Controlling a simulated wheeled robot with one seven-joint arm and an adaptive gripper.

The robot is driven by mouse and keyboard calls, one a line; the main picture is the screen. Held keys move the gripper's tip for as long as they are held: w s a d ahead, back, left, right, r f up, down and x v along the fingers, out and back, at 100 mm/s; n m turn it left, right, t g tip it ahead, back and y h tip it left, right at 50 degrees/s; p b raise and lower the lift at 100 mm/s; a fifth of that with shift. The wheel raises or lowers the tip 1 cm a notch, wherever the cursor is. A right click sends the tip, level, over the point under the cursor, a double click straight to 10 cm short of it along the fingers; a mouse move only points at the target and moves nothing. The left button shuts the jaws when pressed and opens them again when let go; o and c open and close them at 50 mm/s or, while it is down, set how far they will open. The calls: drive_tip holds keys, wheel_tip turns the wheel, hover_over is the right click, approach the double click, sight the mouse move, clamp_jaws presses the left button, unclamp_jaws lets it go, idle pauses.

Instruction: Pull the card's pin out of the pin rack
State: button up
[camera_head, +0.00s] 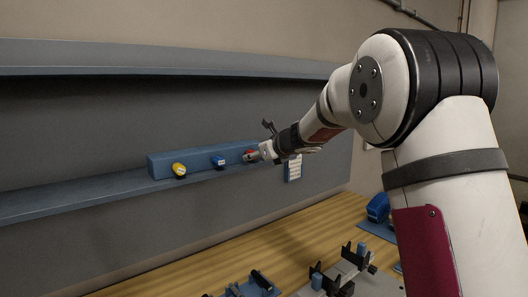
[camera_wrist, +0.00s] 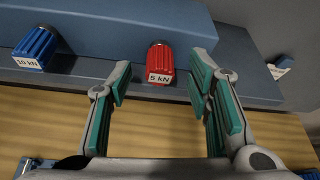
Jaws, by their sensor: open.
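The pin rack (camera_head: 200,156) is a blue block on a wall shelf, holding a yellow pin (camera_head: 179,169), a blue pin (camera_head: 218,162) and a red pin (camera_head: 250,153) in a row. In the wrist view the red pin (camera_wrist: 160,63) is labelled 5 kN and the blue pin (camera_wrist: 36,47) 10 kN. My gripper (camera_wrist: 163,78) is open, its green-padded fingers apart on either side of the red pin in that view, with gaps on both sides. In the head view my gripper (camera_head: 259,154) is at the red pin. A small white card (camera_head: 294,169) hangs right of the rack; its writing is unreadable.
The shelf ledge (camera_head: 90,195) runs below the rack, and an upper shelf (camera_head: 150,58) is above. A wooden bench (camera_head: 270,240) lies below, with fixtures (camera_head: 345,272), a tool tray (camera_head: 258,286) and a blue object (camera_head: 378,207). The space left of the rack is clear.

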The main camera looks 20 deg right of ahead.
drive_tip(key=shift+w+a+f, duration=0.1)
drive_tip(key=shift+w+f, duration=0.1)
drive_tip(key=shift+w, duration=0.15)
clamp_jaws()
idle(0.5)
